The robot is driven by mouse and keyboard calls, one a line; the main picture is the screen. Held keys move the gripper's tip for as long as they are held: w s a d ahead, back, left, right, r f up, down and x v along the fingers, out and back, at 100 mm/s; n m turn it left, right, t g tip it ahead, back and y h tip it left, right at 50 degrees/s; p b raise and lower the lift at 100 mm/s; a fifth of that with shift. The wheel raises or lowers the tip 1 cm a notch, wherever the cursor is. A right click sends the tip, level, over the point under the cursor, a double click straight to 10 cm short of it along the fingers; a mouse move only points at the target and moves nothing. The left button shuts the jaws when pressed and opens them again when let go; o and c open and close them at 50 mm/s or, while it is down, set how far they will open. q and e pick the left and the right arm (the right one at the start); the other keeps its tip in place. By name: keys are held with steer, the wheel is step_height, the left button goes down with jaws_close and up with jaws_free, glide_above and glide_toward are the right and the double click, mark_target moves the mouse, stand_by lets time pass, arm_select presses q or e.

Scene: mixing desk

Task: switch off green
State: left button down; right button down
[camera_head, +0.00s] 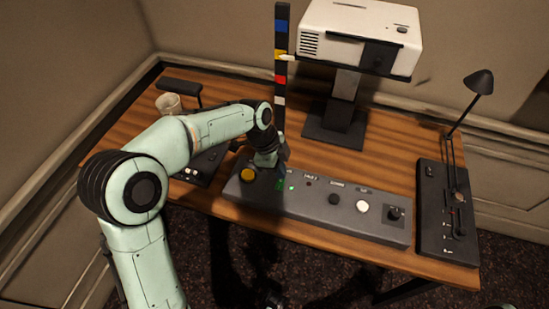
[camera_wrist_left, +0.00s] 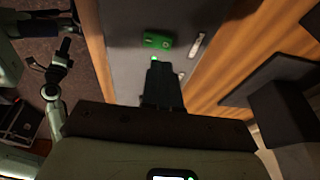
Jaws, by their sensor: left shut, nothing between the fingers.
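The grey control panel (camera_head: 300,203) lies along the front of the desk. A small green switch plate (camera_head: 280,184) sits near its left end, with a lit green lamp (camera_head: 291,188) beside it. The green plate (camera_wrist_left: 158,41) also shows in the left wrist view, just beyond the fingertips, with a bright green lamp (camera_wrist_left: 154,58) between. My left gripper (camera_head: 284,166) is shut and empty, pointing down over the panel close to the green switch. Its dark fingers (camera_wrist_left: 163,80) show in the wrist view; contact cannot be told. My right gripper's jaws cannot be made out.
A yellow button (camera_head: 247,175) is left of the green switch. A black knob (camera_head: 334,199), white button (camera_head: 362,206) and joystick (camera_head: 395,213) are to the right. A striped post (camera_head: 281,70) and a projector (camera_head: 362,35) on a stand rise behind.

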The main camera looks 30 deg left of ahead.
mark_target(282, 180)
arm_select(q)
steer(key=shift+w+a+f, duration=0.1)
steer(key=shift+w+f, duration=0.05)
steer(key=shift+f, duration=1.35)
steer(key=shift+w+f, duration=0.2)
steer(key=shift+f, duration=0.2)
steer(key=shift+s, duration=0.1)
